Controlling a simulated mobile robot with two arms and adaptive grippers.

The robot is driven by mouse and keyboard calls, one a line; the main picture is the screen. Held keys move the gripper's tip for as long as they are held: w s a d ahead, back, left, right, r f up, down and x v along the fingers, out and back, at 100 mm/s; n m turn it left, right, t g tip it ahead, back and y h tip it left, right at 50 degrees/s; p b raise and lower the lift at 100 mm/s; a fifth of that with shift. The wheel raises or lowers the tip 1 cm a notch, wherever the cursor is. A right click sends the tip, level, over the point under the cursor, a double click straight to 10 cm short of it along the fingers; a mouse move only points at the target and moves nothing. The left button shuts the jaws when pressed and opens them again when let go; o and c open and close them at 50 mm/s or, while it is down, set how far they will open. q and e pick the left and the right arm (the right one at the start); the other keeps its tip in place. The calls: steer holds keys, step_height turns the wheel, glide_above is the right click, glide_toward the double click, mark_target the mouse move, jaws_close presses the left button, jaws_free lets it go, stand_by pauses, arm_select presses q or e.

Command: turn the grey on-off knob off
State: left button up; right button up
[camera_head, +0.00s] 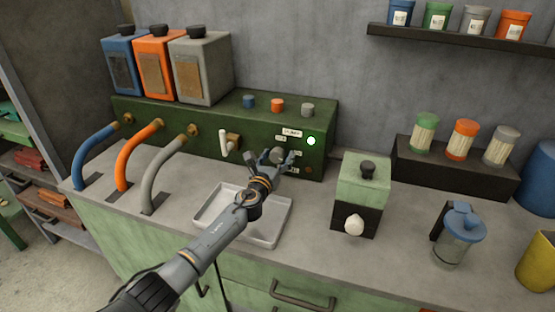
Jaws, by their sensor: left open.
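My left gripper (273,160) is open at the front face of the green machine (175,125). A round grey knob (277,154) shows between its fingers. I cannot tell whether the fingers touch it, and its setting is hidden. A green light (311,140) glows on the panel to the right of the gripper. Small white labels (292,133) sit above the gripper, and a small dark red button (308,169) is below the light. My right gripper is not in view.
A white tray (283,219) lies under my left arm. A white-handled tap (225,142) sticks out left of the gripper. A green and black box (364,180) stands to the right. Blue, orange and grey hoses (163,172) curve down at the left. A blue-lidded jug (457,236) stands further right.

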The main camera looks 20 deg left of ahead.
arm_select(q)
steer(key=c, duration=1.2)
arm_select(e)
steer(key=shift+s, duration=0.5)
arm_select(q)
steer(key=shift+n, duration=0.3)
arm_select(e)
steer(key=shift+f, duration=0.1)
arm_select(q)
steer(key=n+b, duration=0.1)
steer(key=n, duration=0.2)
steer(key=shift+n, duration=0.4)
steer(key=n, duration=0.4)
steer(key=shift+d+n+b, duration=0.1)
steer(key=shift+n+b, duration=0.2)
steer(key=shift+b, duration=0.05)
steer(key=n, duration=0.4)
steer(key=shift+r+n, duration=0.1)
steer(key=shift+n, duration=2.4)
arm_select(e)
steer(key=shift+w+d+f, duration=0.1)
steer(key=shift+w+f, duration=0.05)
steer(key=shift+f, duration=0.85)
